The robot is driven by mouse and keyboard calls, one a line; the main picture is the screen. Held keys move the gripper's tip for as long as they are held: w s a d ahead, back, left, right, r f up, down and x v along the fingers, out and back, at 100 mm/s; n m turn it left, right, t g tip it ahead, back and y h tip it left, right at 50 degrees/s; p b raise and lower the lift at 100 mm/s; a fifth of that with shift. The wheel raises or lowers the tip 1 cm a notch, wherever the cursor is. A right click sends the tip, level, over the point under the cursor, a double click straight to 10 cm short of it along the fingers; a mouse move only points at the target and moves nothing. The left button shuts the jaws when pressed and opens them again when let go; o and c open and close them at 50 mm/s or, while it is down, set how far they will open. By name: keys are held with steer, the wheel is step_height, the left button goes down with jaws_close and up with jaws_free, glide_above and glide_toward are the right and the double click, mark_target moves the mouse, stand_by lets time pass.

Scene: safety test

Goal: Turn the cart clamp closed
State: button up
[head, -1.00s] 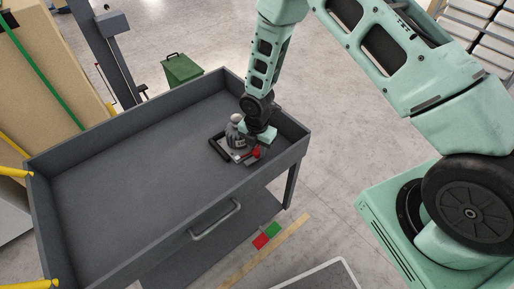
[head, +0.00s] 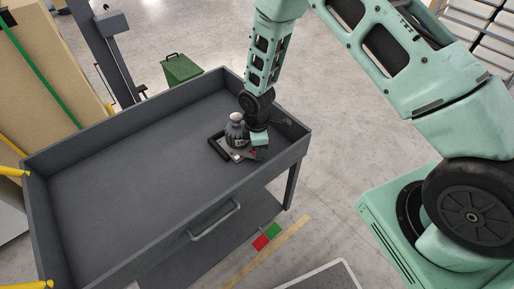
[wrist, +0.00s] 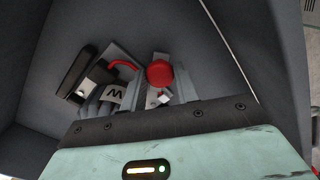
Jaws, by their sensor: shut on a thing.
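The grey cart (head: 120,170) has a walled top tray. In its right corner sits the clamp, with a black bar (head: 218,147), a flat base and a red part (head: 253,153). A grey bottle-like body (head: 237,131) stands at the clamp, left of my gripper (head: 257,148).
The tray's walls stand close on the right and far sides of the clamp. The rest of the tray is bare. A handle (head: 214,221) is on the cart's near side. A green bin (head: 181,70) stands on the floor behind.

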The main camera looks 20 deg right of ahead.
steer(key=m, duration=0.3)
steer(key=shift+m, duration=0.4)
steer(key=shift+m+b, duration=0.35)
steer(key=shift+m, duration=1.45)
steer(key=o, duration=1)
steer(key=shift+c, duration=0.2)
step_height(320, 180, up, 18)
steer(key=shift+f, duration=0.25)
